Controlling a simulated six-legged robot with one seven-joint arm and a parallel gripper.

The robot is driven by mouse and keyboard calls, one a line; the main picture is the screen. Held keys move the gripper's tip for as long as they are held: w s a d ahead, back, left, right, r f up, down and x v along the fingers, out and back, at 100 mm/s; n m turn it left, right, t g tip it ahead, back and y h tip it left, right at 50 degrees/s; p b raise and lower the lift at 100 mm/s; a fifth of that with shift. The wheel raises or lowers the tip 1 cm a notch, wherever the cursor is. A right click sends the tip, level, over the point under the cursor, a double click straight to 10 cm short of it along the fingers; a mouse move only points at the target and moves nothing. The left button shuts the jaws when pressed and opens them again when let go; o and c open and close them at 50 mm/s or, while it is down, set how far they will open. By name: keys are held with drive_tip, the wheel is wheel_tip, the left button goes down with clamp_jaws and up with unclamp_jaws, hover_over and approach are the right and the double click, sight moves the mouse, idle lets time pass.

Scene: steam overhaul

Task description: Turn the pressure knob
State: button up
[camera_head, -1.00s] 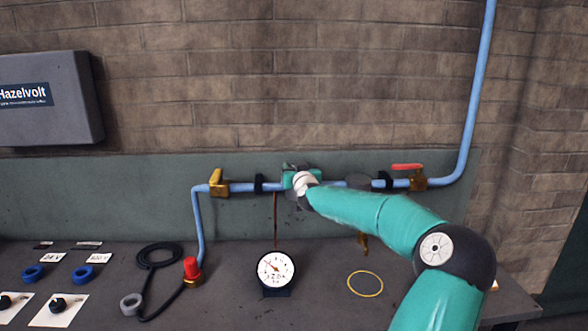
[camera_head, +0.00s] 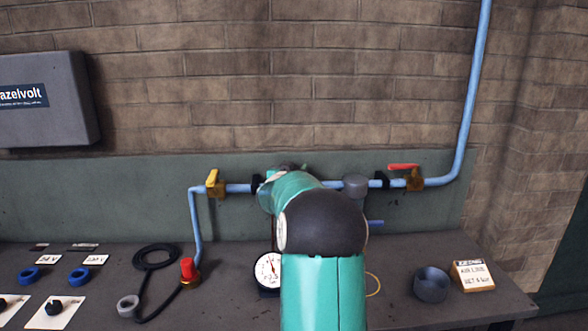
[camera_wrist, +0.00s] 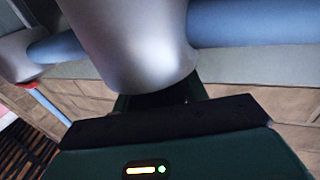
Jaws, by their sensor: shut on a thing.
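A blue pipe (camera_head: 238,188) runs along the green backboard. My gripper (camera_wrist: 157,100) is at the pipe's middle and is mostly hidden behind my arm in the head view. In the wrist view a large smooth grey round body (camera_wrist: 130,45) on the pipe fills the top. My two fingers are at its lower end, shut on what I take to be the pressure knob, which is mostly hidden between them. A white round gauge (camera_head: 268,268) stands on the bench below, partly covered by my arm; its reading is unclear.
A yellow-handled valve (camera_head: 214,184) is left on the pipe and a red-handled valve (camera_head: 408,177) right. A grey cylinder (camera_head: 355,186) sits on the pipe between. A dark cup (camera_head: 431,284) and a small sign (camera_head: 473,275) stand at the bench's right.

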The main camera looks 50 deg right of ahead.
drive_tip(key=m+g, duration=0.2)
drive_tip(key=g, duration=0.1)
drive_tip(key=m+g+h, duration=0.1)
drive_tip(key=g, duration=0.1)
drive_tip(key=shift+s+m+g, duration=0.15)
drive_tip(key=shift+m+g, duration=0.25)
drive_tip(key=shift+s+f+m+g+y, duration=0.1)
drive_tip(key=shift+s+m+g+y, duration=0.15)
drive_tip(key=shift+m+g, duration=0.9)
drive_tip(key=shift+s+m+g+y, duration=0.2)
drive_tip(key=shift+m+g, duration=0.45)
drive_tip(key=shift+g, duration=1.3)
drive_tip(key=o, duration=1)
drive_tip(key=shift+d+f, duration=0.1)
drive_tip(key=shift+t, duration=0.4)
